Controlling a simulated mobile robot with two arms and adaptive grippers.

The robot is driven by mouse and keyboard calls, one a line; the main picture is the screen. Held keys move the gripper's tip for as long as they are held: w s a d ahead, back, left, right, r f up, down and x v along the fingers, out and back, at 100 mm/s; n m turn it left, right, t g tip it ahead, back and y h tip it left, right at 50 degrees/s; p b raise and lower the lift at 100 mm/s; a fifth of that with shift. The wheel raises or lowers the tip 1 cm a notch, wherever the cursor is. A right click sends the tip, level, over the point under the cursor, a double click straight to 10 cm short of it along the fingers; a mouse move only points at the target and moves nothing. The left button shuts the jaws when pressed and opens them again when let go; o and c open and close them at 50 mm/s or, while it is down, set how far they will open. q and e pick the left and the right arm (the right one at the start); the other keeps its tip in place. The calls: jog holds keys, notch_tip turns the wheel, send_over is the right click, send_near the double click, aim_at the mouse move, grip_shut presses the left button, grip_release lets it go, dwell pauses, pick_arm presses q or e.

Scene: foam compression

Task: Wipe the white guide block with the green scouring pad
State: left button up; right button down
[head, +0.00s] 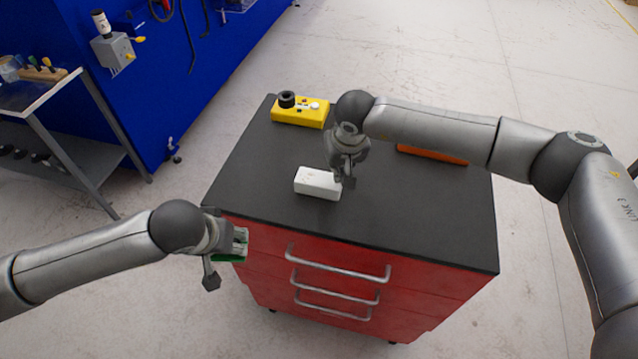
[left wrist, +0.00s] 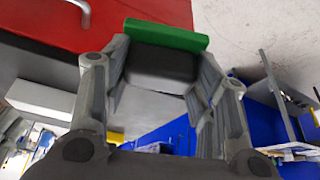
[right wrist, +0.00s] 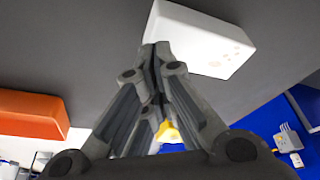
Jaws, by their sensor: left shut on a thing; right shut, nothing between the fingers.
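The white guide block (head: 318,184) lies on the dark top of the red cabinet, left of its middle. In the right wrist view the block (right wrist: 200,40) shows faint brownish marks on one face. My right gripper (head: 346,180) is shut and empty, with its fingertips down at the block's right end; I cannot tell whether they touch it. My left gripper (head: 240,242) is shut on the green scouring pad (head: 231,259), beside the cabinet's front left corner and away from the block. In the left wrist view the pad (left wrist: 166,36) shows as a green strip across the fingertips.
A yellow box with a black knob (head: 300,111) stands at the back left of the dark top (head: 420,215). An orange bar (head: 432,154) lies at the back right, partly behind my right arm. The top's front right is clear. A grey shelf cart (head: 60,150) stands left.

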pick_arm(q)
jog(key=shift+f+b, duration=0.3)
jog(key=shift+f, duration=0.05)
pick_arm(e)
jog(key=shift+f, duration=0.3)
